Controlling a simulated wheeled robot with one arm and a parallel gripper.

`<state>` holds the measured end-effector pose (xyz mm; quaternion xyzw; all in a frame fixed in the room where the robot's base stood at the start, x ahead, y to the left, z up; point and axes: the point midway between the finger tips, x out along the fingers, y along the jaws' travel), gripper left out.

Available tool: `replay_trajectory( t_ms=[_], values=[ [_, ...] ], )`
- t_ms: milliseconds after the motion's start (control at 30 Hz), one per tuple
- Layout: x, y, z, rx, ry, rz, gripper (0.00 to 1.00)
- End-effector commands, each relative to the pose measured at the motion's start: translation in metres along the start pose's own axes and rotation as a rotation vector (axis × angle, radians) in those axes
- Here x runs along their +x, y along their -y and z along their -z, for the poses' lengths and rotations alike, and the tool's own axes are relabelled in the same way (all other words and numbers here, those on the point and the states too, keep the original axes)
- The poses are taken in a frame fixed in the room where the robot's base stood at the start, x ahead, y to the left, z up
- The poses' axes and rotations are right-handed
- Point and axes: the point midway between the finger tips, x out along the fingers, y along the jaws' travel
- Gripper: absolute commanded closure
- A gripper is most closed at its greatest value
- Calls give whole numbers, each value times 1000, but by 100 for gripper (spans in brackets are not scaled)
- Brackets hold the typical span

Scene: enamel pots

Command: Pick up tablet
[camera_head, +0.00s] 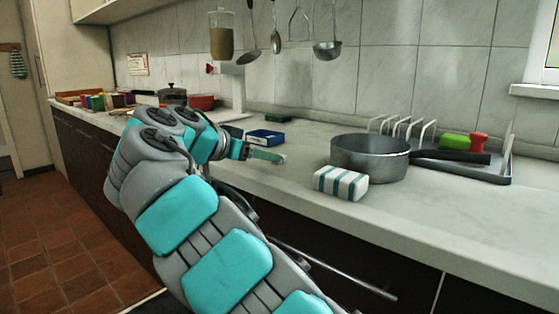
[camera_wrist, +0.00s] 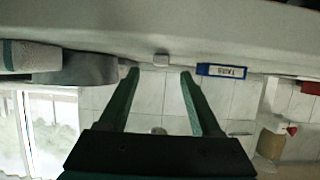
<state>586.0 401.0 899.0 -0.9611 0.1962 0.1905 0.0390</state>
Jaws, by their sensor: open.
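A small pale block, which looks like the tablet (camera_wrist: 161,60), sits on the counter in the wrist view, where the picture is upside down. It appears centred between the fingertips of my open gripper (camera_wrist: 159,72), slightly past them. I see no contact with either finger. In the head view my gripper (camera_head: 266,155) reaches low over the counter between the blue box and the pot. The tablet is not clearly distinguishable there and may be hidden by the fingers.
A blue box (camera_head: 264,138) stands close behind my gripper; it also shows in the wrist view (camera_wrist: 221,70). A grey pot (camera_head: 368,158) and a striped white-and-teal block (camera_head: 341,183) stand to the right. The grey counter (camera_head: 440,222) is clear at the front right.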

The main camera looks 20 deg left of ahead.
Motion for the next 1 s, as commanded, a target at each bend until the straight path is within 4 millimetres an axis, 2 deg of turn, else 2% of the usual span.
replay_trajectory(
  t_ms=[233, 500, 1000],
  values=[
    [33, 1, -2, -1, 2, -2, 35],
    [37, 2, -3, 0, 1, -1, 36],
    [37, 1, -2, 0, 1, -2, 92]
  ],
)
